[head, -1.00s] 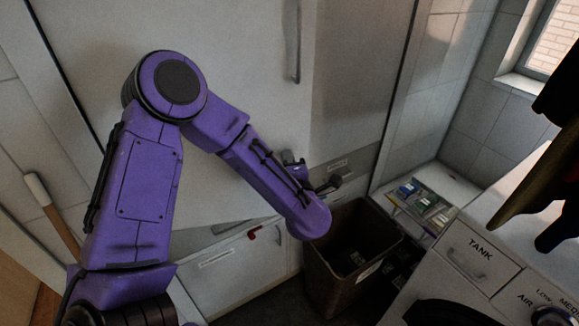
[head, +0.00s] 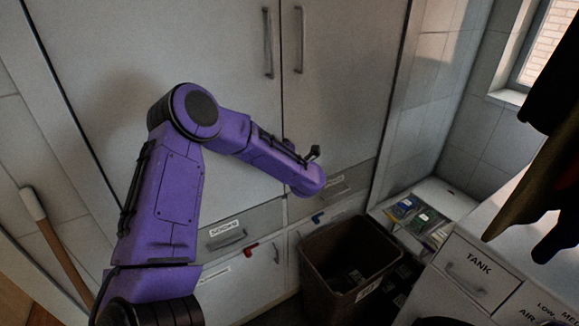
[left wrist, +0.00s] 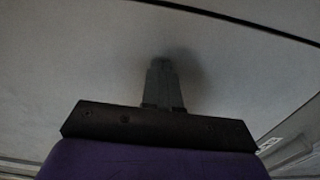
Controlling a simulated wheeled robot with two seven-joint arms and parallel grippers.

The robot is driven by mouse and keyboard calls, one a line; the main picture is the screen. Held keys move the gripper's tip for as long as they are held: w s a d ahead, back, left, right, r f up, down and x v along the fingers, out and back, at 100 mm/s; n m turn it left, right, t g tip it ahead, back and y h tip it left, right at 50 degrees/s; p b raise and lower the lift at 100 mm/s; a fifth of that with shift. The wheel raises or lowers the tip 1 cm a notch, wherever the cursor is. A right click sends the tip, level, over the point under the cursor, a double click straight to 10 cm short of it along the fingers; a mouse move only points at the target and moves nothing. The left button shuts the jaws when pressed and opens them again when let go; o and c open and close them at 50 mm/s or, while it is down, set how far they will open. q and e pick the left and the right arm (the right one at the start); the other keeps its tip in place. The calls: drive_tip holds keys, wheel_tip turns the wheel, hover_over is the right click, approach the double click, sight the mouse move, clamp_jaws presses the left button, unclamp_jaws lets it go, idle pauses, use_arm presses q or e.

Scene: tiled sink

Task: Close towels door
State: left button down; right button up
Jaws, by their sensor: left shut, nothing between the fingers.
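The tall cabinet's left door (head: 200,50) and right door (head: 345,75) stand side by side in the head view and look about flush, with a thin dark seam between them. Each has a vertical handle near that seam. I cannot read which door is marked for towels. In the left wrist view my left gripper (left wrist: 163,80) is shut and empty, its tips at or very near a plain pale panel; contact cannot be told. In the head view its fingers are mostly hidden by my purple left arm, which reaches across the left door. My right gripper is not in view.
Labelled drawers (head: 230,237) and low cupboards sit below the doors. A brown bin (head: 335,282) stands on the floor at their right. A counter with a TANK drawer (head: 478,268) and dark hanging shapes (head: 545,190) are at the right. A wooden-handled tool leans at the left.

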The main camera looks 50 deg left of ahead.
use_arm(q)
drive_tip(key=s+d+b, duration=0.3)
drive_tip(key=d, duration=1)
drive_tip(key=shift+d, duration=0.25)
drive_tip(key=shift+s, duration=0.15)
